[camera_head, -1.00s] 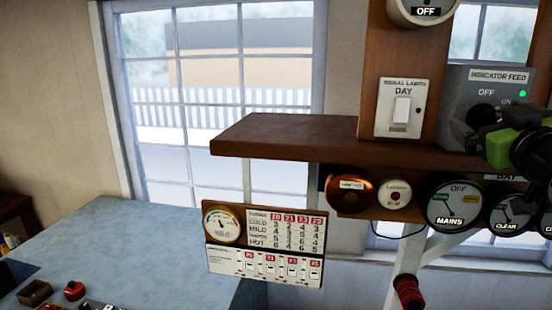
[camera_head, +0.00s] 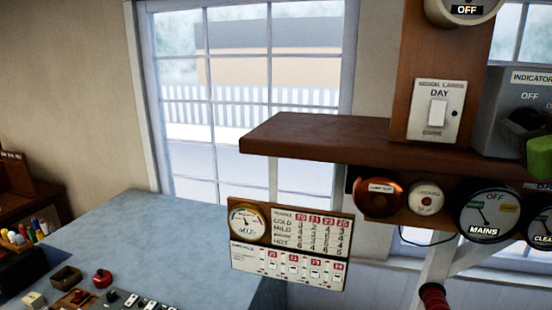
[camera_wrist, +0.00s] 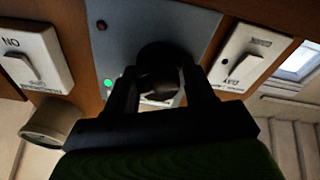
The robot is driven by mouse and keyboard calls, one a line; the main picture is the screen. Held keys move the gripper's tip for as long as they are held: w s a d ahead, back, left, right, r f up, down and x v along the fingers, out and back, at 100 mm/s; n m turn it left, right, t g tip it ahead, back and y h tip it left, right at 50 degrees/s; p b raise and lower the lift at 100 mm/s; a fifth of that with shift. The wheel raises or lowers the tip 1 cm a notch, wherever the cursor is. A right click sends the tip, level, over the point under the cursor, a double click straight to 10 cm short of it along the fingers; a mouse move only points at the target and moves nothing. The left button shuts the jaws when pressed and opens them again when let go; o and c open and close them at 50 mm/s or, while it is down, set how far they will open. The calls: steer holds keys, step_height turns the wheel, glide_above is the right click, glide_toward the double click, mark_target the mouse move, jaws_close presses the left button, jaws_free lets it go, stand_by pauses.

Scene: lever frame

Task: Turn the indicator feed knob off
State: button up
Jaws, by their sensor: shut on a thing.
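The indicator feed box (camera_head: 493,110) is a grey panel at the right edge of the head view, partly cut off. The same panel (camera_wrist: 200,25) fills the top middle of the wrist view, upside down. Its round black knob (camera_wrist: 158,58) sits between the two fingers of my gripper (camera_wrist: 165,82), which is shut on it. A green lamp (camera_wrist: 108,83) on the panel is lit; a dark red lamp (camera_wrist: 101,25) looks unlit. The knob's pointer direction is hidden. In the head view, only part of my gripper (camera_head: 522,122) shows at the right edge.
A signal lamps switch (camera_head: 437,110) marked DAY is beside the box. White switches flank the panel in the wrist view, left (camera_wrist: 35,60) and right (camera_wrist: 252,60). A brown shelf (camera_head: 320,137) juts left, with round gauges (camera_head: 487,215) below.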

steer(key=n+b, duration=0.1)
steer(key=n, duration=0.2)
steer(key=shift+d+f+b, duration=0.15)
steer(key=shift+f+b, duration=0.15)
steer(key=shift+b, duration=0.05)
steer(key=shift+r+n+y, duration=0.15)
steer(key=shift+n+y, duration=0.25)
steer(key=shift+n, duration=0.2)
steer(key=n+b, duration=0.1)
steer(key=n, duration=0.1)
steer(key=shift+n, duration=0.4)
steer(key=n+y, duration=0.1)
steer(key=n, duration=0.3)
steer(key=shift+n, duration=0.3)
steer(key=o, duration=1.4)
steer(key=shift+o, duration=0.2)
steer(key=shift+a+r+b+v, duration=0.15)
steer(key=shift+b+v, duration=0.2)
steer(key=shift+v, duration=1.1)
steer(key=shift+a+r+b+v, duration=0.1)
steer(key=shift+a+b+v, duration=0.15)
steer(key=shift+v, duration=1.2)
steer(key=shift+d, duration=0.1)
